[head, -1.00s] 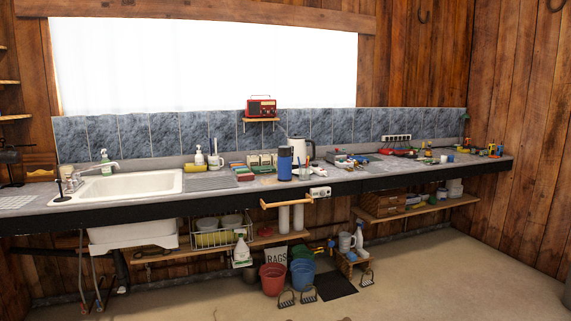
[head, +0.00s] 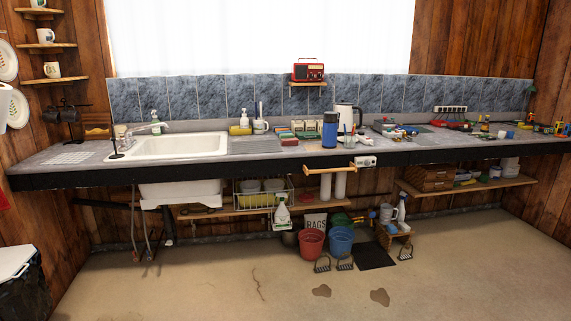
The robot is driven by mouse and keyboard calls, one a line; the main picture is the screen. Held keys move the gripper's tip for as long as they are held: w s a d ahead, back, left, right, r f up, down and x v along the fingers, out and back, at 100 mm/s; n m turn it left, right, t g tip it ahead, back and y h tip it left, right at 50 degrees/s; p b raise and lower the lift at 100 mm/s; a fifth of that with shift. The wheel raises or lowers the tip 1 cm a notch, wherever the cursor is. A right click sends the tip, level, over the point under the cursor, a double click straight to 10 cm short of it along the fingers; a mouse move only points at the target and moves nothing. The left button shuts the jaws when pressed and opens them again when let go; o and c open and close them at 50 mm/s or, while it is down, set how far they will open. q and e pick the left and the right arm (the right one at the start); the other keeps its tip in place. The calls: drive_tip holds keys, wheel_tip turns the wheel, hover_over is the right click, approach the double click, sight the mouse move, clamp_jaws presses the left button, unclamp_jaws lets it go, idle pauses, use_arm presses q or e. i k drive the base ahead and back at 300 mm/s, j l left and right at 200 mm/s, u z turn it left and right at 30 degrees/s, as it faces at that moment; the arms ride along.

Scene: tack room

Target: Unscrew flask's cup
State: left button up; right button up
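Neither of my grippers shows in the head view.
The long counter (head: 95,172) runs along the wall, with a sink (head: 180,146) at left. A wooden rail (head: 329,170) sticks out below the flask. Red (head: 312,242) and blue (head: 340,241) buckets stand on the floor beneath. The floor in front (head: 200,275) is mostly clear.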

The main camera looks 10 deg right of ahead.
sight(330, 132)
drive_tip(key=i+l+z, duration=0.35)
drive_tip(key=i, duration=0.15)
drive_tip(key=i+l+z, duration=0.2)
drive_tip(key=i+z, duration=0.15)
drive_tip(key=i, duration=0.15)
drive_tip(key=i+l+z, duration=0.1)
drive_tip(key=i+z, duration=0.25)
drive_tip(key=i, duration=0.15)
